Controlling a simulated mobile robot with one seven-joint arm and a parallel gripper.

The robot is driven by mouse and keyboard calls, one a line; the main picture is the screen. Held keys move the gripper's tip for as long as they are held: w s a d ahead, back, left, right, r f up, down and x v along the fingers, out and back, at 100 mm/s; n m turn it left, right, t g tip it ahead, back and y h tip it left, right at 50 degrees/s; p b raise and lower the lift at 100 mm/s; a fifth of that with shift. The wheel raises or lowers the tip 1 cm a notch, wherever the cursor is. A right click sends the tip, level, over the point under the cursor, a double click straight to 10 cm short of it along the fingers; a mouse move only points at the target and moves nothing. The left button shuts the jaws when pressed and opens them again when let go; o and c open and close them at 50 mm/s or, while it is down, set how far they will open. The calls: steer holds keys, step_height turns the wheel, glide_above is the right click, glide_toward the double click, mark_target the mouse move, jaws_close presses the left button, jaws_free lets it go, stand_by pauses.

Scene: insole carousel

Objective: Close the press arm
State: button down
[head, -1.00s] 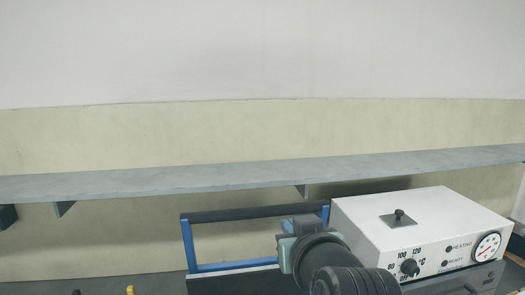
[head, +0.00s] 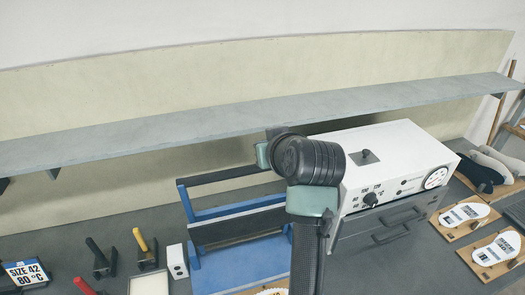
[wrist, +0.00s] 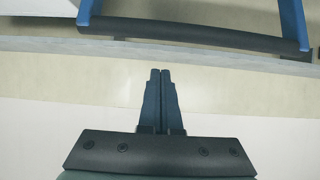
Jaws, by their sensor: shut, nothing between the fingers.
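The press (head: 240,265) stands on the bench in the head view, with a blue base and a dark plate. Its press arm (head: 184,201) is a blue frame with a dark crossbar (head: 222,175) and stands raised at the back; my arm covers its right side. In the wrist view the crossbar (wrist: 200,35) runs across the top between two blue side bars. My gripper (wrist: 160,72) is shut and empty, its tips below the crossbar in that picture and apart from it. My gripper is hidden in the head view.
A white heater box (head: 385,150) with a dial and gauge stands right of the press. A grey shelf (head: 200,128) runs along the wall behind. Left are tools (head: 144,245), a small white block (head: 177,261) and a sign (head: 27,272). Insoles on boards (head: 463,215) lie far right.

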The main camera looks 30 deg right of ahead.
steer(key=f+p, duration=0.1)
steer(key=w+f+p, duration=0.1)
steer(key=f+p, duration=0.1)
steer(key=p, duration=0.1)
steer(key=shift+w+d+f, duration=0.2)
steer(key=shift+w+f, duration=0.05)
steer(key=shift+w, duration=0.15)
steer(key=shift+s+a+f+p, duration=0.15)
steer(key=shift+s+f+p, duration=0.15)
steer(key=shift+s, duration=0.2)
